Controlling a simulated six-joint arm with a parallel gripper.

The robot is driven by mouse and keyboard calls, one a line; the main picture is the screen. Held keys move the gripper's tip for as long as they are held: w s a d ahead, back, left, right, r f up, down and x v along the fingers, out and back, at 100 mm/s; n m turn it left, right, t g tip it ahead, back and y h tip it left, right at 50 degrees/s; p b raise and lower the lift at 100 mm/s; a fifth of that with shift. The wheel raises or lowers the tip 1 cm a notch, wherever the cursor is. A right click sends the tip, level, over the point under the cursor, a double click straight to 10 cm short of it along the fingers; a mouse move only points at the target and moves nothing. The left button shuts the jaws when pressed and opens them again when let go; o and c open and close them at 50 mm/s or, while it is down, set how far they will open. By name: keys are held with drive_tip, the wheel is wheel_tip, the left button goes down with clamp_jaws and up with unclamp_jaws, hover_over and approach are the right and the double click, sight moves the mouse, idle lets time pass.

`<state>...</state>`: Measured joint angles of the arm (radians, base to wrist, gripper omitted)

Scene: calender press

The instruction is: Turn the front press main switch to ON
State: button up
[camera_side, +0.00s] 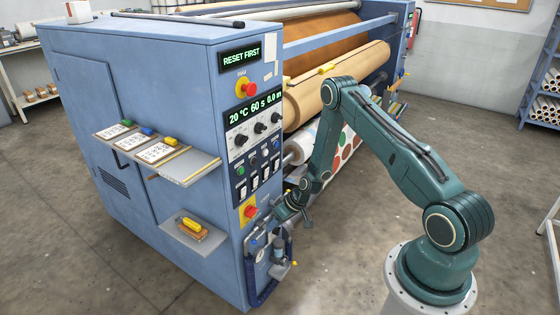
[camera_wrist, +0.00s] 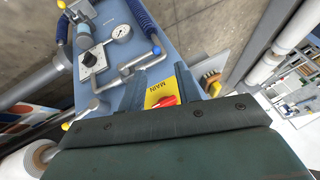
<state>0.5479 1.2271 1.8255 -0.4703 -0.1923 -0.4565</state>
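The main switch (camera_side: 250,211) is a red rotary knob on a yellow plate, low on the press's narrow front panel. In the wrist view the red knob (camera_wrist: 166,101) shows just past the dark edge of my gripper body, with "MAIN" on its yellow plate. Its ON/OFF position is too small or hidden to read. My gripper (camera_side: 284,211) is just right of the switch in the side view. In the wrist view its two grey fingers (camera_wrist: 160,82) stand apart on either side of the yellow plate, with nothing held. Contact with the knob cannot be seen.
A lit display (camera_side: 240,56) reads "RESET FIRST", above a red emergency button (camera_side: 248,89). Knobs and rocker switches fill the panel between. A gauge and valve assembly (camera_wrist: 93,57) with pipes and a blue hose lies beside the switch. Shelves (camera_side: 188,165) jut from the press's left side.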

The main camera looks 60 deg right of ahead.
drive_tip(key=w+r+h, duration=0.3)
drive_tip(key=r+h, duration=0.1)
drive_tip(key=r, duration=0.4)
drive_tip(key=w+r+g+h, duration=0.1)
drive_tip(key=r+h, duration=0.3)
drive_tip(key=r, duration=0.4)
drive_tip(key=shift+w+d+r+h, duration=0.25)
drive_tip(key=shift+w+h, duration=0.05)
drive_tip(key=shift+w, duration=0.6)
